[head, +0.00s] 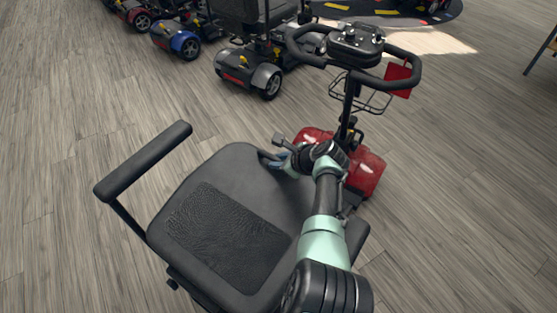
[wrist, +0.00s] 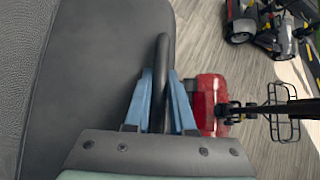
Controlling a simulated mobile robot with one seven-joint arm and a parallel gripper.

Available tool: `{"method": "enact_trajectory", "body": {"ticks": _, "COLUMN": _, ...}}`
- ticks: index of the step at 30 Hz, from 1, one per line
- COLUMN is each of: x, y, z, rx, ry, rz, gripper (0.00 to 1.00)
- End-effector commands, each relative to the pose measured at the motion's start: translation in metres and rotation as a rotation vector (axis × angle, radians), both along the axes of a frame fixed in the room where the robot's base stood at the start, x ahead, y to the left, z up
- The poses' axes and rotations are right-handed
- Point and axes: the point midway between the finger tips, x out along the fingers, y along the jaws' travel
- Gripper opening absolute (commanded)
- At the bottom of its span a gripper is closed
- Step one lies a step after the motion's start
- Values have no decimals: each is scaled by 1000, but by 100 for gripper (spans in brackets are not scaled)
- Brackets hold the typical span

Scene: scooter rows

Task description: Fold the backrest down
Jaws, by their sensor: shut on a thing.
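A red mobility scooter (head: 370,176) stands with its handlebars away from me. Its wide black pad (head: 170,225) has a textured panel in the middle and lies low in the head view; I cannot tell whether this is the seat or the back of the backrest. The pad fills the left of the wrist view (wrist: 95,75). My gripper (head: 284,163) is at the pad's far right edge. In the wrist view its blue fingers (wrist: 161,74) are shut on a black bar (wrist: 163,46) beside the pad. My arm hides part of the pad's right side.
An armrest (head: 143,161) sticks out at the pad's left. The tiller with handlebars (head: 355,45), a wire basket (head: 360,95) and a red tag (head: 398,80) stand beyond. Other scooters (head: 250,70) stand at the back. Wood floor is clear at left and right.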

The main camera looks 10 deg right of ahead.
Motion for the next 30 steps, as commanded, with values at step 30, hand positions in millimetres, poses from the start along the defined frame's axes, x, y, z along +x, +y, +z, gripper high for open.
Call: {"method": "enact_trajectory", "body": {"ticks": 30, "x": -39, "y": -18, "z": 47, "rx": -1, "ry": 0, "rz": 0, "gripper": 52}}
